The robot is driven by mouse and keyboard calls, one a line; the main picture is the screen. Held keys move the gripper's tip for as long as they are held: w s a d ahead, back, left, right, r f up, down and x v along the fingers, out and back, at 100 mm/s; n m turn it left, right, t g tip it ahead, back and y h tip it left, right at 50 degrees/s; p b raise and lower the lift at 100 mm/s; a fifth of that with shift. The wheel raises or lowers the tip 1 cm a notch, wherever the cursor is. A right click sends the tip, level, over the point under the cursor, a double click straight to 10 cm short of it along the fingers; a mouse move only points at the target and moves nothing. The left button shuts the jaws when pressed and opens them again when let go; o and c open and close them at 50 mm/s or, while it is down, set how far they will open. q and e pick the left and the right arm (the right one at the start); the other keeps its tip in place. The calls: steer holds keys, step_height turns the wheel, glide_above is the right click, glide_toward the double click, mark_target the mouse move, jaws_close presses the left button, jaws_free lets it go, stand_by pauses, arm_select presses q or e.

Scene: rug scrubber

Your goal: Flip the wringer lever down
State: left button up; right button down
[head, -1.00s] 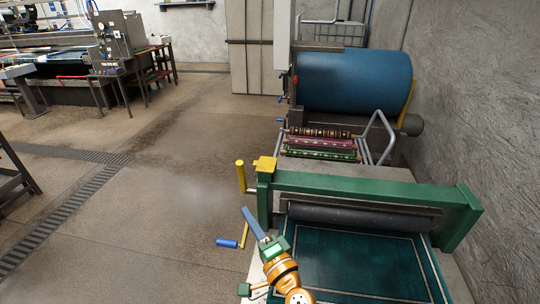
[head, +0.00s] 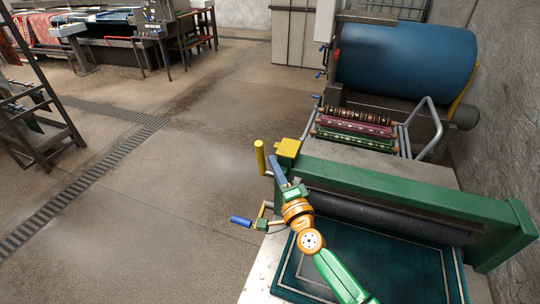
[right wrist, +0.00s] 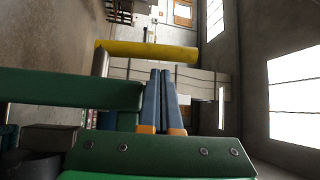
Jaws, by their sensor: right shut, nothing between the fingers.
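The wringer has a green frame (head: 400,187) with a dark roller (head: 390,214) under its beam. At its left end is a yellow block (head: 288,149), with an upright yellow grip (head: 260,157) on a bent metal arm beside it, which looks like the lever. My right gripper (head: 274,161) is shut and empty, its blue fingers just right of the grip and below the block. My left gripper is not in view.
A blue-handled crank (head: 241,221) sticks out left, below the lever. A teal rug (head: 385,270) lies on the wringer bed. Behind stand rolled rugs (head: 352,131) and a large blue drum (head: 403,58).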

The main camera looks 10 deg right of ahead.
mark_target(269, 176)
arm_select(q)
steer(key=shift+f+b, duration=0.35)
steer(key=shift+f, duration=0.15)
arm_select(e)
steer(key=shift+w+a+r, duration=0.15)
steer(key=shift+w, duration=0.8)
steer(key=shift+w+a+r, duration=0.15)
steer(key=shift+w, duration=0.8)
steer(key=shift+s, duration=0.1)
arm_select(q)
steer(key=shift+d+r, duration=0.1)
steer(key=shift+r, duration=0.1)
arm_select(e)
steer(key=shift+s+a+f, duration=0.1)
steer(key=shift+s+a, duration=0.15)
steer(key=shift+s, duration=0.15)
